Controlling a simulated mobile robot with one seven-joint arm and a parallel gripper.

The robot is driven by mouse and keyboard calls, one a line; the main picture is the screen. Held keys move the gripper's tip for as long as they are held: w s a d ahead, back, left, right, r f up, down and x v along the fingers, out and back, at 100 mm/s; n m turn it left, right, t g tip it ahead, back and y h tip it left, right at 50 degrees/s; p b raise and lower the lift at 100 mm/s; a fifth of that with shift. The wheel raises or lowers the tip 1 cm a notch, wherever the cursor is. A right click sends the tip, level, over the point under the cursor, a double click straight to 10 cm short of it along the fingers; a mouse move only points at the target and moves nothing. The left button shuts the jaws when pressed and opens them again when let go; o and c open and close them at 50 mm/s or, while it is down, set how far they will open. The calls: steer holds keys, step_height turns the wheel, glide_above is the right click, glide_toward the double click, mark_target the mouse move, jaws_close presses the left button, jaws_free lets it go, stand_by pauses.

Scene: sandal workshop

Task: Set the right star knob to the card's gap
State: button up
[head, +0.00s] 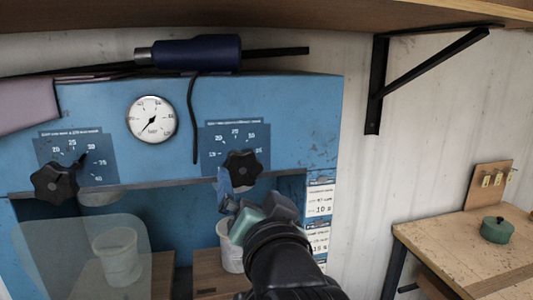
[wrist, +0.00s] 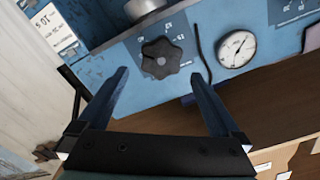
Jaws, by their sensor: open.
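The right star knob (head: 242,167) is black and lobed, on a dark scale plate (head: 235,136) on the blue machine's front. The left star knob (head: 54,182) sits on a similar scale plate at the far left. In the wrist view the right star knob (wrist: 166,63) lies ahead of my gripper (wrist: 158,80), roughly between its two spread fingers. My gripper is open and empty, just below the knob in the head view (head: 224,185). Whether it touches the knob cannot be told. A white card (head: 319,196) on the machine's right side shows "10"; a second card (head: 318,240) below shows "15".
A round gauge (head: 152,119) sits between the knobs. A dark blue tool (head: 196,53) lies on top, its black cord hanging beside the right scale. White buckets (head: 117,256) stand below. A shelf bracket (head: 378,85) and a wooden table (head: 465,248) are at right.

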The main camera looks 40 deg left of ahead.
mark_target(242, 170)
steer(key=p+x, duration=0.4)
steer(key=x, duration=0.6)
steer(key=shift+a+r, duration=0.15)
steer(key=shift+w+a, duration=0.5)
steer(key=shift+a, duration=0.05)
steer(key=c, duration=1.1)
